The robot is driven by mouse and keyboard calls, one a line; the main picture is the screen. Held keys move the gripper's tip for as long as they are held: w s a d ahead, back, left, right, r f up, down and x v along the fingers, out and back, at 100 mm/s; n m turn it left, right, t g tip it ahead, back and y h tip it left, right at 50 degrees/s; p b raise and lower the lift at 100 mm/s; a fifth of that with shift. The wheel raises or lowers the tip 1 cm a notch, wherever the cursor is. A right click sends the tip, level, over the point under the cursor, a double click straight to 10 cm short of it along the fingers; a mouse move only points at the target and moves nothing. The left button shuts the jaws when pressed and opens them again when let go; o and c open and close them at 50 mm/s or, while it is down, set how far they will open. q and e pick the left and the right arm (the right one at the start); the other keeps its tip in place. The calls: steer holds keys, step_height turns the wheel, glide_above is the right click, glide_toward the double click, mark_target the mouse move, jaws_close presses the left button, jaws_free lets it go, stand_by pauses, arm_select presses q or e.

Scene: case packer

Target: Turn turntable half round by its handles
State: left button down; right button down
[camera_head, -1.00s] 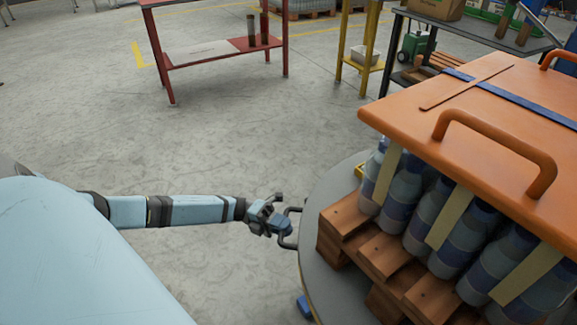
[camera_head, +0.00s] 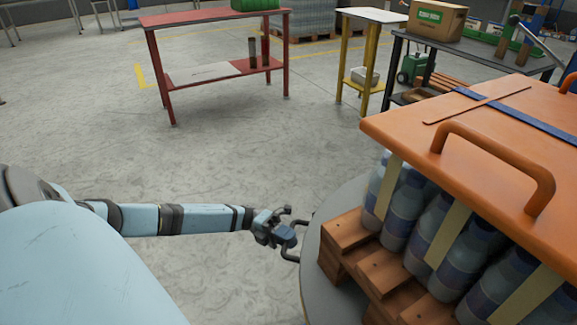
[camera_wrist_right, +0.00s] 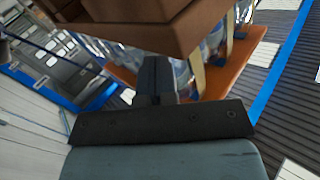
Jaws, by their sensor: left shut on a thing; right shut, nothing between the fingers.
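The grey round turntable (camera_head: 316,268) is at the lower right of the head view, its right side out of frame. It bears a wooden pallet (camera_head: 347,230) with blue-labelled bottles (camera_head: 406,208) under an orange cover (camera_head: 400,130). A dark bent handle (camera_head: 290,257) juts from the turntable's left rim. My left gripper (camera_head: 291,234) is shut on this handle, beside the rim. My right gripper (camera_wrist_right: 157,80) is shut and empty in the right wrist view, close to a brown wooden block. The right gripper is not seen in the head view, and no second turntable handle is visible.
The orange cover has its own raised handle (camera_head: 495,150). A red table (camera_head: 215,17), a yellow-framed stand (camera_head: 372,14) and a dark workbench (camera_head: 480,46) with a cardboard box (camera_head: 436,17) stand behind. The floor between the left arm and the red table is clear.

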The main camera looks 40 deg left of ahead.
arm_select(q)
steer(key=c, duration=1.1)
jaws_free()
steer(key=v, duration=1.4)
steer(key=shift+d, duration=0.1)
